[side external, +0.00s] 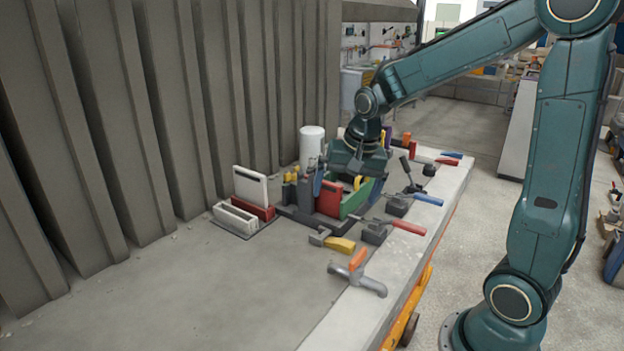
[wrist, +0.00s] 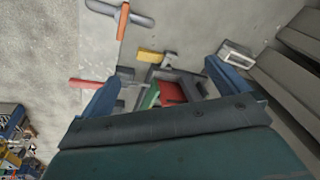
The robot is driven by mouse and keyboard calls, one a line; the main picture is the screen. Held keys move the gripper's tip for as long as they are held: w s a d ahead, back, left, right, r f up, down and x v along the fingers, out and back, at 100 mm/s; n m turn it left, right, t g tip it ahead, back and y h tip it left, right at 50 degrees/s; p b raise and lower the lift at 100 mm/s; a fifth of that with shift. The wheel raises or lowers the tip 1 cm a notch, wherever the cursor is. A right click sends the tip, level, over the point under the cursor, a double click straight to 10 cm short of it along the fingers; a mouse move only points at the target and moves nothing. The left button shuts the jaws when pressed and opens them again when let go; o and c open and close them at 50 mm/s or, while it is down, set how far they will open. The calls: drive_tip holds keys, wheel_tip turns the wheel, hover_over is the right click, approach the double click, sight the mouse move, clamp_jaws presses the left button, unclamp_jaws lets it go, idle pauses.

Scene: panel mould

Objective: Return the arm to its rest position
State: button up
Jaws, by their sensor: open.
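My arm reaches down from the right in the side view. My gripper (side external: 346,178) is low over the cluster of mould parts in the middle. In the wrist view its two blue fingers stand wide apart, and my gripper (wrist: 162,72) is open with nothing held between them. A red block (side external: 329,199) and a green block (side external: 354,200) stand in a dark holder below it. The same red block (wrist: 171,91) and green block (wrist: 149,97) show between the fingers in the wrist view. Whether a finger touches them, I cannot tell.
A white cylinder (side external: 311,146) stands close behind my gripper. A white panel (side external: 249,185) stands in a tray at left. Clamps with red (side external: 409,226) and blue (side external: 428,200) handles line the bench edge. Grey ribbed wall at left. Bare surface lies in front.

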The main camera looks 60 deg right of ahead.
drive_tip(key=s+a+r+n+t, duration=0.1)
drive_tip(key=s+a+r+n, duration=0.3)
drive_tip(key=s, duration=0.4)
drive_tip(key=s+a+r+n+t, duration=0.1)
drive_tip(key=s+a+r+n, duration=0.2)
drive_tip(key=s+a+n, duration=0.2)
drive_tip(key=shift+s+a+r+n+t+y, duration=0.3)
drive_tip(key=shift+s+n, duration=0.7)
drive_tip(key=shift+s, duration=0.9)
drive_tip(key=shift+d, duration=0.1)
